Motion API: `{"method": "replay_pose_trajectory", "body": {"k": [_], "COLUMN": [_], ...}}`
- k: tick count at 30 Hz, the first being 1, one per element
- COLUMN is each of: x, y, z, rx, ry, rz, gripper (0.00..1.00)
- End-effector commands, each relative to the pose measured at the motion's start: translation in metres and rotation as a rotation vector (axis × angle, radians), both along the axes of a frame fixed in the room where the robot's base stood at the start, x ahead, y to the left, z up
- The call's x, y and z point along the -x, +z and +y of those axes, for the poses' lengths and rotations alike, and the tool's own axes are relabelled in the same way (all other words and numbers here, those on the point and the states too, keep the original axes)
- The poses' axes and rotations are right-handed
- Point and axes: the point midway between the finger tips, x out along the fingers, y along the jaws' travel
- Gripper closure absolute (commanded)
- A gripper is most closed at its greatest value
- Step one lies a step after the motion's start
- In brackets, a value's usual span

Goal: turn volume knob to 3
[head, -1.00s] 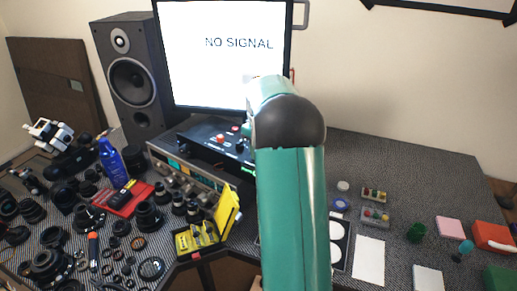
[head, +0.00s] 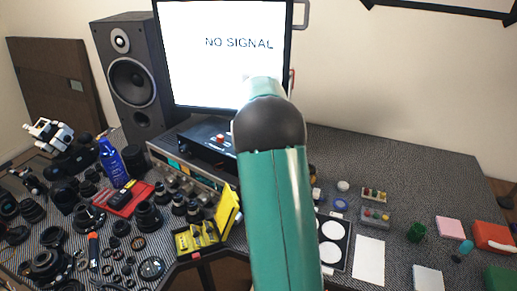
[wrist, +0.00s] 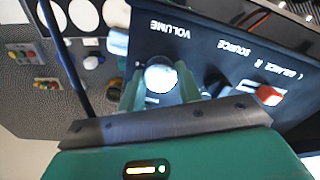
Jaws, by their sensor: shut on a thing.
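The volume knob (wrist: 160,77) is a pale, round, shiny cap beside the word VOLUME on a black front panel (wrist: 200,50), which appears upside down in the wrist view. My gripper (wrist: 159,88) has its two green fingers on either side of the knob and is shut on it. Glare hides any pointer mark, so I cannot tell the knob's setting. In the head view the black unit (head: 192,131) sits below the monitor, and my arm hides its right part, the knob and my gripper.
A dark source knob (wrist: 215,82) and a red knob (wrist: 269,95) lie close beside my fingers. The monitor (head: 215,60) reads NO SIGNAL. A speaker (head: 131,75) stands left of it. Lens parts crowd the left bench; a white sheet (head: 368,260) lies at right.

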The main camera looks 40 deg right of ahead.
Motion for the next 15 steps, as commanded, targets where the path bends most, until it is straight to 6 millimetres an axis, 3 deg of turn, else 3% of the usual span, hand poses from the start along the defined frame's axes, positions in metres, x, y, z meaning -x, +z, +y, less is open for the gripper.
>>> {"method": "replay_pose_trajectory", "body": {"k": [15], "x": [-0.0004], "y": [0.0008], "z": [0.0], "rx": [0.001], "ry": [-0.206], "rz": [-0.002], "gripper": [0.89]}}
